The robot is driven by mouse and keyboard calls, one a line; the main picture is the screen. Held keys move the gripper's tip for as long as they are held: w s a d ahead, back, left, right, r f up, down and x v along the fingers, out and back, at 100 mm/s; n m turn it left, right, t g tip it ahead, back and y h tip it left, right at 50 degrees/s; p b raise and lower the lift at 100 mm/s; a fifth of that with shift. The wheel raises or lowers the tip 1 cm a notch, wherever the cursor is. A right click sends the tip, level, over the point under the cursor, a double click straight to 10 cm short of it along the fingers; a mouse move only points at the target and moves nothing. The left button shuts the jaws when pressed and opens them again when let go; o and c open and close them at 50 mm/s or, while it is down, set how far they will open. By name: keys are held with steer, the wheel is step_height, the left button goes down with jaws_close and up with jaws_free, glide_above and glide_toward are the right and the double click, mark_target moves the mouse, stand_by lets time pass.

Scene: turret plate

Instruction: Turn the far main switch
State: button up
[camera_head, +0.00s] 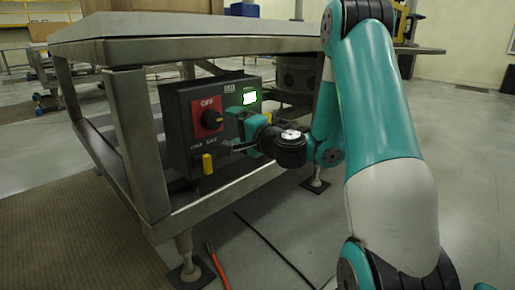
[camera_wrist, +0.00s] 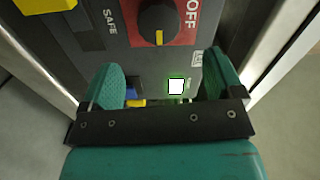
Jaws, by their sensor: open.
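A dark switch box (camera_head: 182,130) hangs under the steel table. Its red plate (camera_head: 204,104) reads OFF and carries a black round switch knob (camera_head: 211,120); the knob's yellow mark points right in the head view. My gripper (camera_head: 240,128) is open in front of the box, just right of the knob. In the wrist view the knob (camera_wrist: 158,18) and red plate (camera_wrist: 188,25) are at the top, beyond the open fingers (camera_wrist: 166,84) and apart from them. Nothing is held. I see only one such knob; my gripper and arm hide part of the area behind.
A yellow block (camera_head: 207,163) sits low on the box, near a "SAFE" label. A lit green-white display (camera_head: 249,97) is to the right. Steel table legs (camera_head: 140,145) and a lower rail frame the box. A cable and an orange hose (camera_head: 217,266) lie on the floor.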

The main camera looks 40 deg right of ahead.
steer(key=s+b, duration=0.8)
steer(key=b, duration=0.3)
steer(key=shift+s+d, duration=0.15)
steer(key=shift+s, duration=0.2)
